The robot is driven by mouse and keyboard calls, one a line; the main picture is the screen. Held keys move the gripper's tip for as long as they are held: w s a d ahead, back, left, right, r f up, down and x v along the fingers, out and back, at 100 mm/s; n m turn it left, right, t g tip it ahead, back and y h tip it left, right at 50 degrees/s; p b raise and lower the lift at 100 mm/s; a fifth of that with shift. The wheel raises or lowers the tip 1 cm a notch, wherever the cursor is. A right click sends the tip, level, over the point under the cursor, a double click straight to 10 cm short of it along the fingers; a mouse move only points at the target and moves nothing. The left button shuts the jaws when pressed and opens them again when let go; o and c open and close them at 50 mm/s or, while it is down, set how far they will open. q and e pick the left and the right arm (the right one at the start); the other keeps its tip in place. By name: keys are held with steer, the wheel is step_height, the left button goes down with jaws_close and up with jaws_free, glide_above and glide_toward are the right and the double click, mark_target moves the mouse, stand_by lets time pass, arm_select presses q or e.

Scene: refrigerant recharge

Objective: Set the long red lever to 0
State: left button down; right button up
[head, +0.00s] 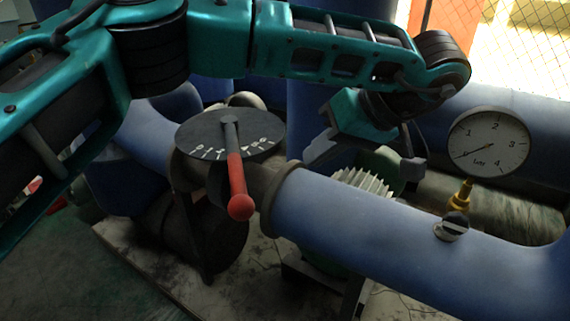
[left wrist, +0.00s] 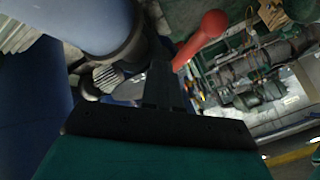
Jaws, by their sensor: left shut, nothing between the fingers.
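The long red lever (head: 237,185) is pivoted on a dark round dial (head: 190,133) above the pipe. Its red ball end points toward the front of the head view, crossing the white marks on the dial's near rim. The lever covers some marks, and the others are too small to read surely. My left gripper (head: 368,150) is right of the dial, apart from the lever. In the left wrist view its fingers (left wrist: 165,85) are together and empty. The lever's red end (left wrist: 208,30) shows beyond them, up and right. My right gripper is not in view.
A thick blue pipe (head: 350,215) runs from the dial's valve to the right. A green finned machine (head: 364,182) sits behind the pipe.

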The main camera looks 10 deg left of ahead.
arm_select(q)
steer(key=a+f+p, duration=0.1)
steer(key=a+f, duration=0.5)
steer(key=a, duration=0.3)
steer(key=shift+a+f, duration=0.2)
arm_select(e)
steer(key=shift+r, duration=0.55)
arm_select(q)
steer(key=shift+s, duration=0.1)
